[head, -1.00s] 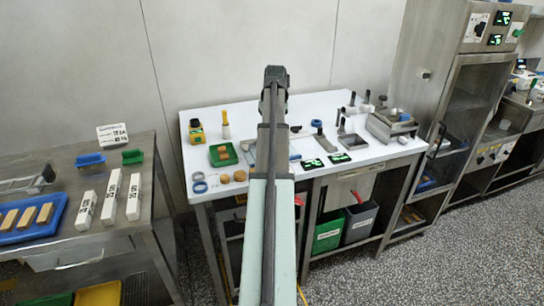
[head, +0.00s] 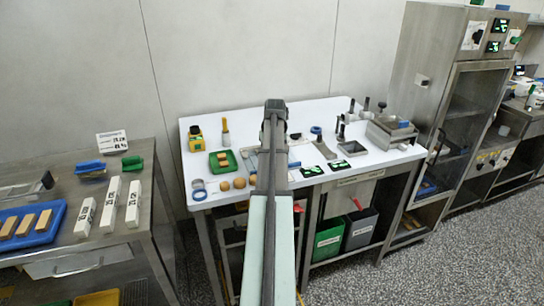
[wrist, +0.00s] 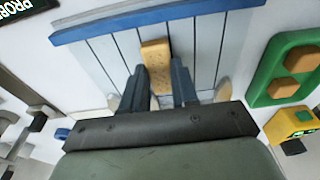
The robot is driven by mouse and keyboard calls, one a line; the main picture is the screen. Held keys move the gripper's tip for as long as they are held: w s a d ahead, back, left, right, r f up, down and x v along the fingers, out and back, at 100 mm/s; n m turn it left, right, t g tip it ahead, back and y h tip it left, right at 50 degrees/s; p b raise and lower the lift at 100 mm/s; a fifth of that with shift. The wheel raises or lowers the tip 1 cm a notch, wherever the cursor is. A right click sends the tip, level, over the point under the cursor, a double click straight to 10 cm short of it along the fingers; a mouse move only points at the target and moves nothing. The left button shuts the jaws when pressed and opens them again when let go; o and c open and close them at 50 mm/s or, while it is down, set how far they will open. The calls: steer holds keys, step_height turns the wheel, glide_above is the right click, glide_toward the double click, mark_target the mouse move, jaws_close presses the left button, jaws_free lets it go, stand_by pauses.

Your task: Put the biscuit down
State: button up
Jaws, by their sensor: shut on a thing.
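A tan, rectangular biscuit (wrist: 157,66) is between the two dark fingers of my gripper (wrist: 159,82) in the wrist view. My gripper is shut on it. In the head view my arm hides the biscuit and most of the rack, whose left part (head: 249,158) shows on the white table.
A green tray (wrist: 256,92) with biscuits lies right of the rack in the wrist view, near a yellow device (wrist: 300,118).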

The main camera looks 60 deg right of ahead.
steer(key=shift+f, duration=0.5)
steer(key=shift+f, duration=0.2)
steer(key=o, duration=0.8)
steer(key=shift+r, duration=0.15)
step_height(320, 180, up, 12)
steer(key=s+a, duration=0.1)
steer(key=shift+s+a, duration=0.15)
